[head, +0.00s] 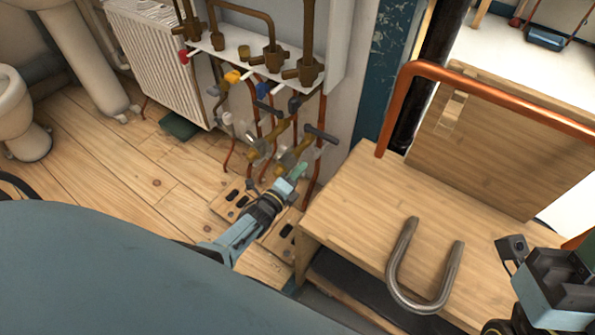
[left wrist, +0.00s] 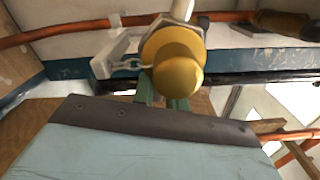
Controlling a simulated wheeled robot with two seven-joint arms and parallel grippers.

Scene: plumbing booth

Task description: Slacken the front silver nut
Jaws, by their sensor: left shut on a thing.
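My left gripper (head: 296,173) is at the front of the pipe cluster, below a brass-yellow valve body (head: 292,156). In the left wrist view its green fingers (left wrist: 163,98) are shut behind a round yellow cap (left wrist: 178,70). The exact part between the fingers is hidden by this cap. A pale hexagonal piece (left wrist: 203,22) shows just above the cap. I cannot pick out the front silver nut for certain; silvery fittings among the valves are small and partly covered.
A wooden bench (head: 360,210) with a grey U-shaped pipe (head: 398,272) and a bent copper pipe (head: 470,72) stands to the right. A white radiator (head: 158,60) is at the upper left. Slotted wooden boards (head: 232,200) lie by the gripper. Pipes and valves crowd it closely.

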